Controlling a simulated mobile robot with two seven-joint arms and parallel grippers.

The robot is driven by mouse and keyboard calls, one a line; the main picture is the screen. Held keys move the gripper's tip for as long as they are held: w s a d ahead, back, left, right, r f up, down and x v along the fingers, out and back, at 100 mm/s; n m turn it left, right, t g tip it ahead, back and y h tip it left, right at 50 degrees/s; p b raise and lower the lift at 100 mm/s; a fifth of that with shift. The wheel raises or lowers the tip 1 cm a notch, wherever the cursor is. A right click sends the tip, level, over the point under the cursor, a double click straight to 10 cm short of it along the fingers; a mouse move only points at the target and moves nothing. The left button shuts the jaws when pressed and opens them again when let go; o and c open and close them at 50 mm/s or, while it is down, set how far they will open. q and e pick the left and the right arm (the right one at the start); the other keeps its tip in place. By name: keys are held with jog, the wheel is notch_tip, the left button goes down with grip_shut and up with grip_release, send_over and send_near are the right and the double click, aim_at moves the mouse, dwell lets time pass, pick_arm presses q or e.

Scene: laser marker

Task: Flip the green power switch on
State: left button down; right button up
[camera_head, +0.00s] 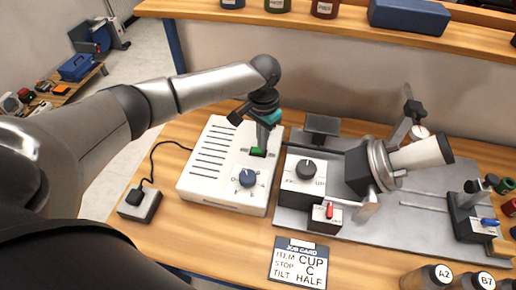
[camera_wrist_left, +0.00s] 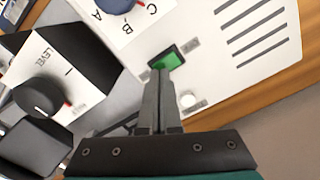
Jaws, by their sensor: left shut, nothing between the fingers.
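The green power switch (camera_head: 257,152) is on the top right part of a white control box (camera_head: 205,185). In the left wrist view the green switch (camera_wrist_left: 167,59) sits in a dark frame just beyond my fingertips. My left gripper (camera_head: 262,146) is shut and empty, its fingers pointing down at the switch. In the wrist view the shut fingertips (camera_wrist_left: 158,72) overlap the near edge of the switch frame; I cannot tell whether they touch it. A blue dial (camera_head: 247,178) is on the same box. My right gripper is not in view.
A box with a black knob (camera_head: 305,169) and a red lever (camera_head: 329,210) stand right of the control box, on a grey plate with a clamped white cup (camera_head: 420,153). A job card (camera_head: 299,263) lies in front.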

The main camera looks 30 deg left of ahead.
pick_arm(q)
jog(key=shift+f, duration=0.75)
jog(key=shift+s, duration=0.1)
notch_tip(320, 180, up, 7)
jog(key=p, duration=0.8)
jog(key=shift+r, duration=0.1)
dwell(0.3)
dwell(0.5)
